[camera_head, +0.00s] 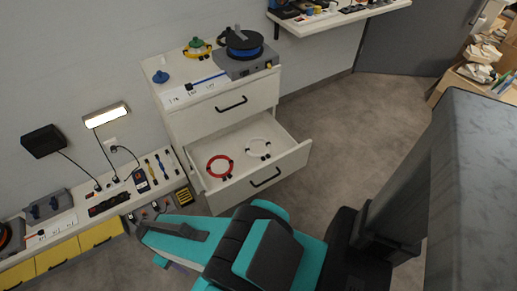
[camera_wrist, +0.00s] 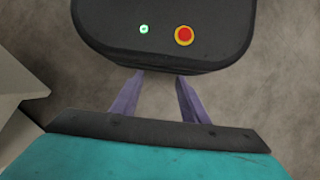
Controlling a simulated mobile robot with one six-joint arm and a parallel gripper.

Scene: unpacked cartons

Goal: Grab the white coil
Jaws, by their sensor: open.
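The white coil (camera_head: 258,139) is a thin ring with small dark ties. It lies in the open drawer (camera_head: 287,163) of a white cabinet, in the head view, to the right of a red coil (camera_head: 211,160). My gripper shows in the wrist view as two purple fingers (camera_wrist: 157,100), apart with only grey floor between them. In the head view my teal and black arm is in front of and below the drawer, and the fingers are mostly hidden by it. My gripper is away from the white coil, which is not in the wrist view.
The cabinet top (camera_head: 188,71) holds a cable reel (camera_head: 245,45), a yellow and green coil (camera_head: 197,47) and a blue knob. A low bench with yellow drawers (camera_head: 60,252) stands at left under a lamp (camera_head: 106,115). Grey floor (camera_head: 350,120) is clear right of the drawer.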

